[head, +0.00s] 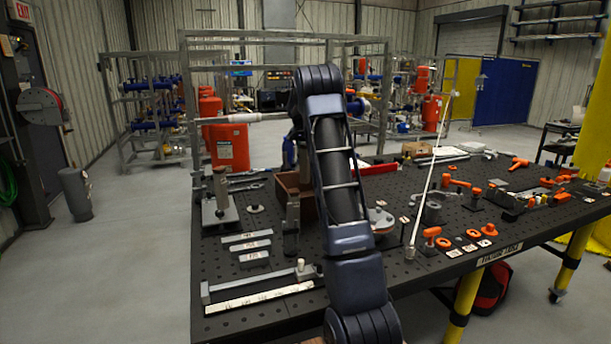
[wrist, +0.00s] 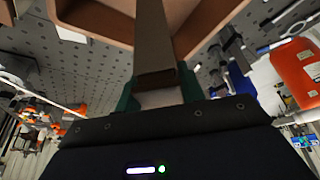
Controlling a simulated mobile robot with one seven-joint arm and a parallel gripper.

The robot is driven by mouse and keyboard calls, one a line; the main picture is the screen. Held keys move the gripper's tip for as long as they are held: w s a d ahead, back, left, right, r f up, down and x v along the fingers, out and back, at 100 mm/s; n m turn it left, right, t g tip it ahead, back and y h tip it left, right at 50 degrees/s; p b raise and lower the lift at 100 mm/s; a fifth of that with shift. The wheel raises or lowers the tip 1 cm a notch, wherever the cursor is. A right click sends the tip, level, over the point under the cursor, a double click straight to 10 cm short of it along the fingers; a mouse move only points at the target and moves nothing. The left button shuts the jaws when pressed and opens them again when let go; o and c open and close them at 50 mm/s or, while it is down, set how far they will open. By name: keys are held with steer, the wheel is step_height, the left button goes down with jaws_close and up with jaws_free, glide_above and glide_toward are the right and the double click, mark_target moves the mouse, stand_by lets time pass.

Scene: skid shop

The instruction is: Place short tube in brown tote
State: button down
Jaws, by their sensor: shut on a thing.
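The brown tote (head: 307,207) stands on the black perforated table, partly hidden behind my arm and a grey upright post. In the wrist view, its near walls (wrist: 204,24) form a corner at the top. My gripper (wrist: 158,88) has green finger pads and is shut on the short tube (wrist: 152,35), a grey-brown piece. The tube reaches up the wrist view across the tote's corner and leaves the top edge. I cannot tell whether its far end is inside the tote. In the head view my arm hides most of the gripper and tube.
A grey upright post (head: 292,222) stands just in front of the tote. Labelled flat bars (head: 250,245) and a long clamp (head: 262,284) lie at the front left. A thin white rod (head: 431,180) leans up at the right. Orange parts (head: 432,232) crowd the right side.

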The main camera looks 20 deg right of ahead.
mark_target(306, 173)
step_height(306, 173, down, 12)
steer(key=shift+f, duration=0.1)
stand_by(0.5)
steer(key=c, duration=0.9)
jaws_free()
steer(key=shift+f, duration=0.1)
